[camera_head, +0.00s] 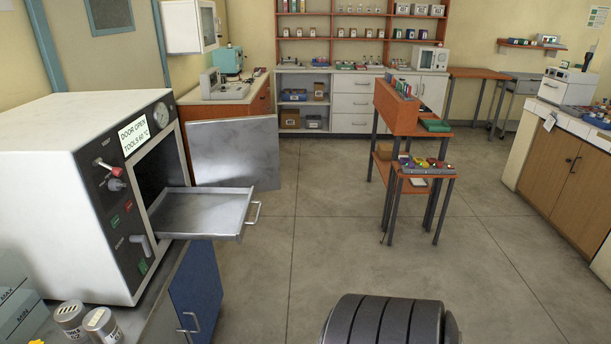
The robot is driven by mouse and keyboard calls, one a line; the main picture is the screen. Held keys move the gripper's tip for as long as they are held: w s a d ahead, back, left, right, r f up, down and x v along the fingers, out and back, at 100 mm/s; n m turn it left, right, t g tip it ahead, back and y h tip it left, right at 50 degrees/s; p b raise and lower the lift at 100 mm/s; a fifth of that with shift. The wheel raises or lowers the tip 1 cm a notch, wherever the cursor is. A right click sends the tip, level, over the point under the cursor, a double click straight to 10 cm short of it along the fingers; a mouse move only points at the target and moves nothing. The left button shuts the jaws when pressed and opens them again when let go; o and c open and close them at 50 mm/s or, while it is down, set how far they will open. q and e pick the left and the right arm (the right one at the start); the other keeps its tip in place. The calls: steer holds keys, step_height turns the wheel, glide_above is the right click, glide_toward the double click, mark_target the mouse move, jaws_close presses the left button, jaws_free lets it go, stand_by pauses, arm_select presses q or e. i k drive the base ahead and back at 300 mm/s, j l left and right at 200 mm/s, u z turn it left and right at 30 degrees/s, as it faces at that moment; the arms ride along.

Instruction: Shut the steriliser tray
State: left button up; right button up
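The steriliser (85,190) is a white box with a dark front panel, standing on a bench at the left. Its label (134,135) reads "DOOR OPEN" and "TOOLS 60 °C". The metal door (235,153) is swung wide open beyond the opening. The shallow metal tray (200,211) sticks well out of the opening. It looks empty and level. Its wire handle (254,213) is on the outer right end. Neither of my grippers is in view.
Two metal canisters (100,322) stand on the bench at the lower left, near a translucent container (18,305). A blue cabinet (196,290) is below the tray. A narrow orange stand (420,171) is at centre right. The floor (320,235) between is clear.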

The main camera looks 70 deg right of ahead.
mark_target(178, 213)
steer(key=z, duration=0.45)
steer(key=l+z, duration=0.1)
steer(key=z, duration=0.35)
steer(key=i+z, duration=0.1)
steer(key=z, duration=0.8)
